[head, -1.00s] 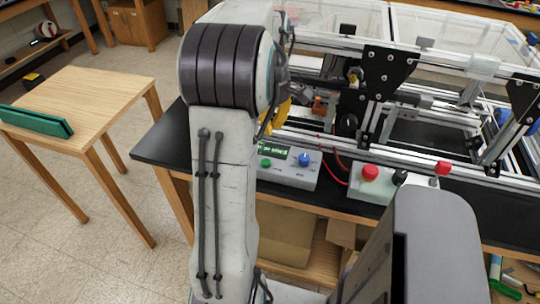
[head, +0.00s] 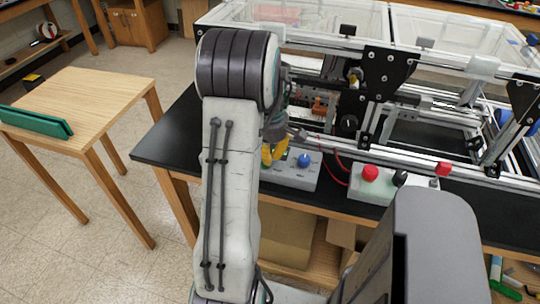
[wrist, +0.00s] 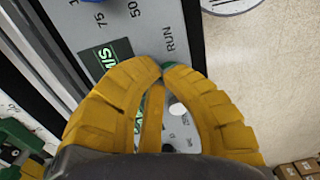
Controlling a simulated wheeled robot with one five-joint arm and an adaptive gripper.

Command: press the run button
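The grey control box (head: 297,179) sits at the table's front edge, with a blue knob (head: 304,160) on its top. In the head view my yellow gripper (head: 270,160) is over the box's left part and hides the green button and most of the display. In the wrist view the fingertips (wrist: 163,69) meet, and the fingers are empty. The green display (wrist: 98,62) is left of the fingers. I cannot tell whether the tips touch the button.
Another box with a red button (head: 370,173) stands to the right on the black tabletop (head: 160,145). The extrusion frame (head: 400,115) rises behind both boxes. A wooden side table (head: 95,90) with a green object (head: 35,121) stands at the left.

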